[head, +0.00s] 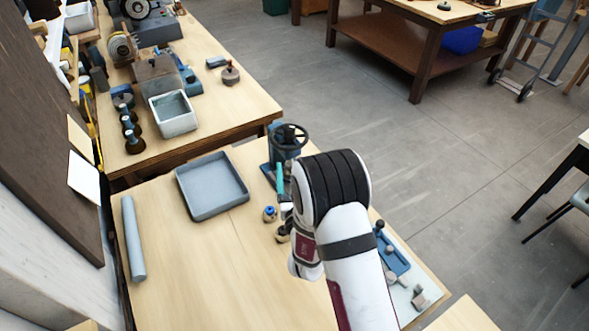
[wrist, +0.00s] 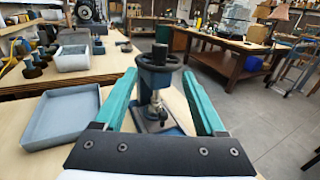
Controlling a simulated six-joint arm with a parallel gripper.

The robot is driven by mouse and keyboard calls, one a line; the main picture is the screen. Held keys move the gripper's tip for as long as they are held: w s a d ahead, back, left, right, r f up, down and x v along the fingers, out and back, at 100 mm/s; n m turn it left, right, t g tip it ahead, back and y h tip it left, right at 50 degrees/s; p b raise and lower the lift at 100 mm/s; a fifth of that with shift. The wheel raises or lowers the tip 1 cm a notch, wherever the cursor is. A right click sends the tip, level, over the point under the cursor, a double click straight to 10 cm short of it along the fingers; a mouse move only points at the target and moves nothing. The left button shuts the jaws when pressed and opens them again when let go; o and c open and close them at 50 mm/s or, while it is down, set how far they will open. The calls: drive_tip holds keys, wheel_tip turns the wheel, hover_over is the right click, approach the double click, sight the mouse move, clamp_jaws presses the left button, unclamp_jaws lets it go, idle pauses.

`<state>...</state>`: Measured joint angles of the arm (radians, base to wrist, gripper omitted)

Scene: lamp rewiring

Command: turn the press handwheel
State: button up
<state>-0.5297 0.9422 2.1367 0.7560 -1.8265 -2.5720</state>
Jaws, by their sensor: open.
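The press handwheel (head: 290,136) is a dark spoked ring on top of a blue press (head: 268,168), near the far right of the workbench. In the wrist view the handwheel (wrist: 158,62) lies flat ahead, with a dark upright block at its back. The press's column and base (wrist: 152,121) show below it. My gripper (wrist: 159,75) is open and empty. Its two teal fingers point at the press, one on each side of the handwheel in the picture. I cannot tell whether they touch it. In the head view my arm hides most of the gripper (head: 281,178).
A grey tray (head: 212,186) lies left of the press, and a grey tube (head: 133,238) lies at the bench's left. Small fittings (head: 270,213) stand beside my arm. The bench's front middle is clear.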

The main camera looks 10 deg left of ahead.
sight(290, 133)
drive_tip(key=w+a+m, duration=0.1)
drive_tip(key=w+m, duration=0.4)
drive_tip(key=m, duration=0.7)
drive_tip(key=w+a+m, duration=0.2)
drive_tip(key=w+m, duration=0.3)
drive_tip(key=m, duration=0.7)
drive_tip(key=w+a+m, duration=0.2)
drive_tip(key=w+m, duration=0.3)
drive_tip(key=m, duration=0.7)
drive_tip(key=shift+a, duration=0.2)
drive_tip(key=shift+s, duration=0.1)
clamp_jaws()
